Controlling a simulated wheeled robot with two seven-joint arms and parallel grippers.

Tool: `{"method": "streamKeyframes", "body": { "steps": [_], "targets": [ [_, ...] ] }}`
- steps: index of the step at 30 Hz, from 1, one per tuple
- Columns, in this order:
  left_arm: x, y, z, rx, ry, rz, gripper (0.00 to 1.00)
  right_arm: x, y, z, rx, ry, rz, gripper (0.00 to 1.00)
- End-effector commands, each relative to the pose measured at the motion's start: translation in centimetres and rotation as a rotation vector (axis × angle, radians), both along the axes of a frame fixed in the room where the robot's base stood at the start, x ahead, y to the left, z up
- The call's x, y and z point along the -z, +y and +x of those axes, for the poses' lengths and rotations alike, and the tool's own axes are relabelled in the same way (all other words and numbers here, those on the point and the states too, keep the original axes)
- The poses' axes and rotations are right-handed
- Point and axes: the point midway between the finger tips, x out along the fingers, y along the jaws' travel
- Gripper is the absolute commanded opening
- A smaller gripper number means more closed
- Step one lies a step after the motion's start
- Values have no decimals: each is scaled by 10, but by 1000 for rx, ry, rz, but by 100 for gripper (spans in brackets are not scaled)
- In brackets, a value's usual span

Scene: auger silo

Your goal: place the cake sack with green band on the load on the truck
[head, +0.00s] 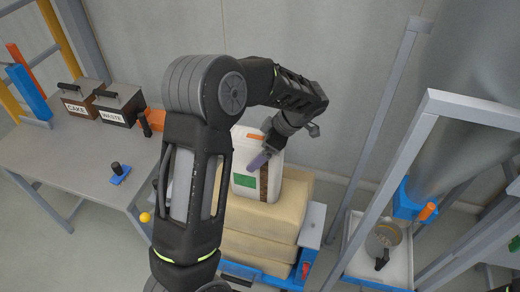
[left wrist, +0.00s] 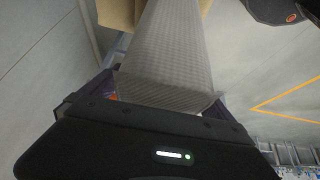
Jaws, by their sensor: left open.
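The white cake sack (head: 272,183) with a green band patch (head: 244,181) and an orange mark near its top stands upright on the load of beige sacks (head: 262,220) on the blue truck (head: 312,240). My left gripper (head: 262,158) is at the upper part of the sack, its finger in front of the sack face. In the left wrist view a grey woven surface (left wrist: 165,55), seemingly the sack, lies between the spread fingers of the left gripper (left wrist: 165,95). Whether the fingers touch it I cannot tell. My right gripper is not in view.
A grey table (head: 75,160) at the left holds boxes labelled CAKE (head: 78,100) and WASTE (head: 120,104) and a blue piece with a black knob (head: 119,174). A grey metal frame (head: 385,170) stands right of the truck, with a white tray (head: 375,262) inside it.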

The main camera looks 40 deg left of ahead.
Motion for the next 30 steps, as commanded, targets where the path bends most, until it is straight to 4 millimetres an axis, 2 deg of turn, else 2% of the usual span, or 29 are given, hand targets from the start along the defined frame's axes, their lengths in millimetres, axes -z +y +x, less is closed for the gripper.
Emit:
{"method": "streamKeyframes", "body": {
  "steps": [8, 11, 18, 23, 24, 30],
  "targets": [
    [-5, -2, 1, 1, -2, 0, 99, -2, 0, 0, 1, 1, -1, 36],
    [-14, -7, 4, 2, -3, 1, 99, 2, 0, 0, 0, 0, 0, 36],
    [-54, -30, 12, 3, -6, -1, 99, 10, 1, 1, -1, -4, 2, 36],
    [-88, -45, 16, 4, -2, 1, 99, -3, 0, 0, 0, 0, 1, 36],
    [-97, -49, 17, 4, 0, 0, 99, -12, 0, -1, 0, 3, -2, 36],
    [-107, -56, 20, 1, 0, 0, 99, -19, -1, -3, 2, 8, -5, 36]
  ]
}}
